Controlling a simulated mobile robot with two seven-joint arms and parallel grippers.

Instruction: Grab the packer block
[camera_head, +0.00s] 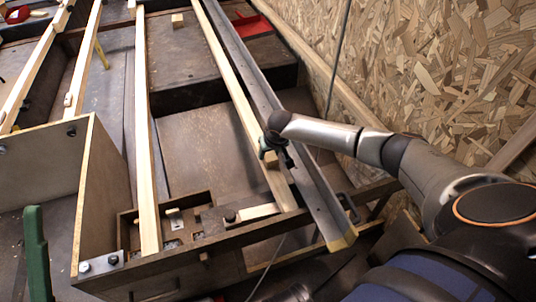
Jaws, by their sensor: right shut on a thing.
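My right gripper (273,152) reaches in from the right and is low over the pale wooden strip beside the long grey metal rail (245,67). Its jaws are shut on a small piece that I take to be the packer block. The dark fingers and the wood around them hide most of it, so its outline is unclear. I cannot tell if the piece touches the strip below. My left gripper is not in view.
Long pale wooden strips (147,140) run along the dark bench frame. A small wooden block (178,20) lies at the back, near a red tray (252,26). A plywood panel (85,190) stands at left. A chipboard wall (440,70) bounds the right. Bare bench shows mid-frame.

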